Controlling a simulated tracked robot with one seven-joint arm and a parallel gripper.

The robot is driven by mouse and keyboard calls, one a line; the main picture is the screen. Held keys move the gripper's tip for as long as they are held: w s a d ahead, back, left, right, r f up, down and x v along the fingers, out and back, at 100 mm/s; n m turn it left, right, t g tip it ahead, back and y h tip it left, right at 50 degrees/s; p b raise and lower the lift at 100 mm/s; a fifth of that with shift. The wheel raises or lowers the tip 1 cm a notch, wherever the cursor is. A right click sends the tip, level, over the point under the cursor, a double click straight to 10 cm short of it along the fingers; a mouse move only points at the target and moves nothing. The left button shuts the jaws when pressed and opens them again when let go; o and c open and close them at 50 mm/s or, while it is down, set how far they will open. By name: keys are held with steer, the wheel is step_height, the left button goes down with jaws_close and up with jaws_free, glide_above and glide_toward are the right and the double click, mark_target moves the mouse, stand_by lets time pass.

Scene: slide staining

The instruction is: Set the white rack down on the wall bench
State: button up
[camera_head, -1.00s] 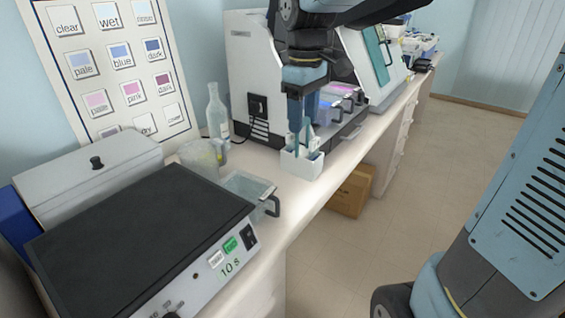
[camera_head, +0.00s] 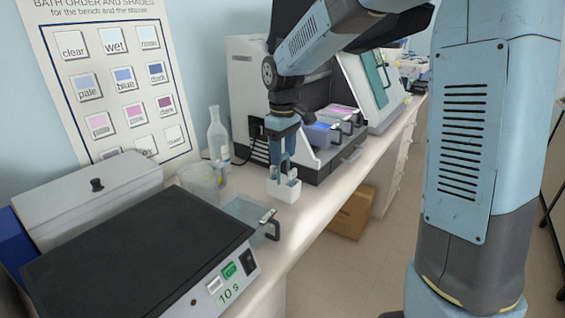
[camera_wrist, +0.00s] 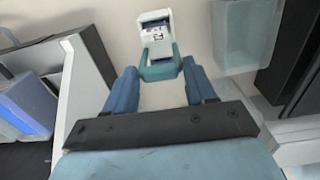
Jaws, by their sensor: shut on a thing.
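The white rack (camera_head: 285,191) is a small open-topped holder with a teal handle, upright at the wall bench (camera_head: 318,192). My gripper (camera_head: 283,158) points down from above and is shut on the rack's handle. In the wrist view, my blue fingers (camera_wrist: 160,70) stand either side of the teal handle (camera_wrist: 160,65), with the white rack (camera_wrist: 155,22) beyond it. The rack's base is at or very close to the bench top; I cannot tell whether it touches. The fingers partly hide the handle in the head view.
A clear tray with a black handle (camera_head: 246,210) and a beaker (camera_head: 200,180) stand left of the rack, near a bottle (camera_head: 217,135). A hotplate (camera_head: 130,240) fills the near bench. An instrument (camera_head: 250,80) stands behind. Bare bench lies right of the rack.

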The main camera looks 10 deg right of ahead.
mark_target(283, 178)
steer(key=shift+w+f, duration=0.3)
steer(key=shift+f, duration=1.5)
steer(key=o, duration=1.4)
steer(key=shift+f, duration=0.1)
steer(key=shift+c, duration=0.2)
